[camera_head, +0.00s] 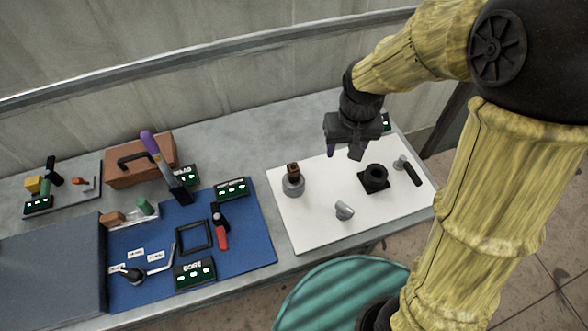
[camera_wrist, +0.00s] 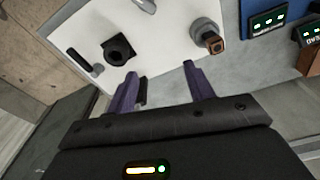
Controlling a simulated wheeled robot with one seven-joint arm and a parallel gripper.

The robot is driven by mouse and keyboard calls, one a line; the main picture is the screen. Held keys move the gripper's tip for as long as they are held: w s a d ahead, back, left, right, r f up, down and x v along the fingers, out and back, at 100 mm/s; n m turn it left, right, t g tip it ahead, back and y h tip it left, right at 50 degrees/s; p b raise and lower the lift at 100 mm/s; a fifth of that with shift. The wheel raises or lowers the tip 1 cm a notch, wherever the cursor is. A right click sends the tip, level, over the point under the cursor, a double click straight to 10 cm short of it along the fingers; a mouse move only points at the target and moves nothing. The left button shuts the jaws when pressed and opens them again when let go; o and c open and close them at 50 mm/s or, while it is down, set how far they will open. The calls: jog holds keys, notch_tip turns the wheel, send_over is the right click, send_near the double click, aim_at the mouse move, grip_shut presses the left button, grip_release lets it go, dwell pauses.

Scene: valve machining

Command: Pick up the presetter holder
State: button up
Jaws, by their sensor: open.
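A black round socket on a square base, which looks like the presetter holder (camera_head: 374,178), stands on the white mat (camera_head: 310,228). It also shows in the wrist view (camera_wrist: 118,50), beyond and left of the left finger. My gripper (camera_head: 343,152) is open and empty, above the back part of the mat. In the head view it is up and left of the black holder. In the wrist view its two purple fingers (camera_wrist: 160,70) are spread apart with only mat and bench between them.
A grey round part with a brown top (camera_head: 293,184) stands left on the mat. A small grey cylinder (camera_head: 344,210) lies near the front. A black-handled tool (camera_head: 410,172) lies at the right. A blue mat (camera_head: 258,240) with several tools is further left.

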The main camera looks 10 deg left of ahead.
aim_at(292, 169)
jog(key=a+r+n+g+p, duration=0.1)
jog(key=a+r+n+p, duration=0.1)
jog(key=a, duration=1)
jog(key=shift+a+n, duration=0.3)
jog(key=shift+r, duration=0.1)
notch_tip(292, 169, down, 12)
jog(key=p, duration=0.3)
jog(key=shift+w, duration=0.1)
jog(key=shift+f+p, duration=0.2)
jog(key=shift+p, duration=0.15)
